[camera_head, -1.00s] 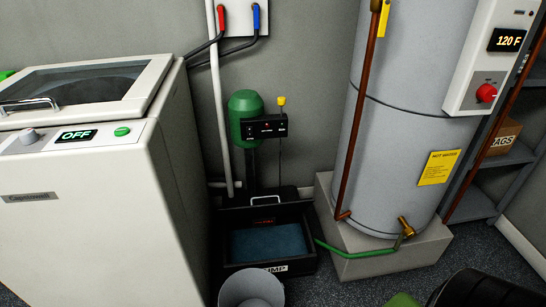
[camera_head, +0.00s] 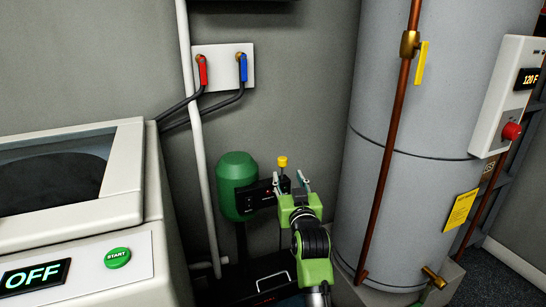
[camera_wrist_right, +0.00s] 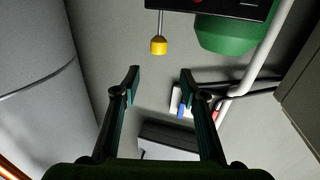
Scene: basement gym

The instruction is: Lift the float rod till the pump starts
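The float rod's yellow knob (camera_head: 282,162) stands above the black control box (camera_head: 262,194) of the green pump (camera_head: 236,180). In the wrist view, which looks upside down, the yellow knob (camera_wrist_right: 158,46) hangs on a thin grey rod, just beyond the fingertips and roughly in line with the gap. My right gripper (camera_head: 289,180) is open and empty, apart from the knob. The open fingers also show in the wrist view (camera_wrist_right: 160,76). My right arm hides the rod's lower part and much of the sump. My left gripper is out of view.
A grey water heater (camera_head: 400,100) with a copper pipe (camera_head: 392,130) stands close on the right. A white pipe (camera_head: 196,130) runs down the wall at left. A white washer (camera_head: 130,200) showing OFF fills the left. The black sump basin (camera_head: 262,283) lies below.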

